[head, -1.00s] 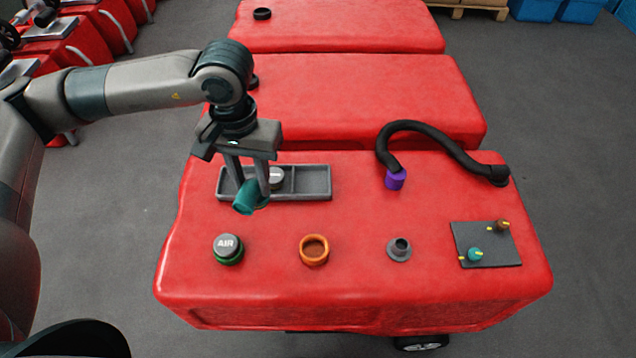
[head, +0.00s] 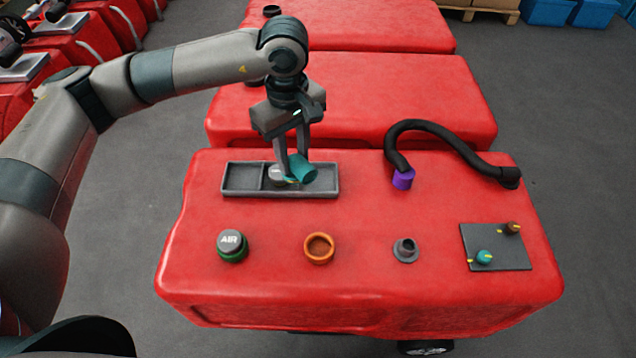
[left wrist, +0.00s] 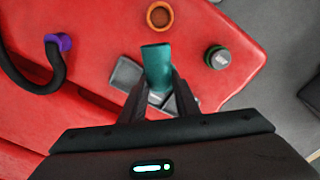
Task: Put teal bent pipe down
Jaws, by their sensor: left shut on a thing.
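The teal bent pipe (head: 303,169) is held between the fingers of my left gripper (head: 293,157), over the middle and right part of the grey two-compartment tray (head: 240,192). The pipe also shows in the left wrist view (left wrist: 156,66), between the two finger tips, with the tray (left wrist: 125,75) behind it. My left gripper is shut on the pipe. I cannot tell whether the pipe touches the tray. A grey cap (head: 277,176) lies in the tray, partly hidden by the gripper and pipe. My right gripper is in neither view.
On the red tank (head: 340,280) stand a green-ringed AIR cap (head: 232,246), an orange ring (head: 319,248) and a grey fitting (head: 405,250). A dark plate (head: 490,262) bears teal and brown fittings. A black hose (head: 440,133) with a purple end (head: 403,179) lies at the right.

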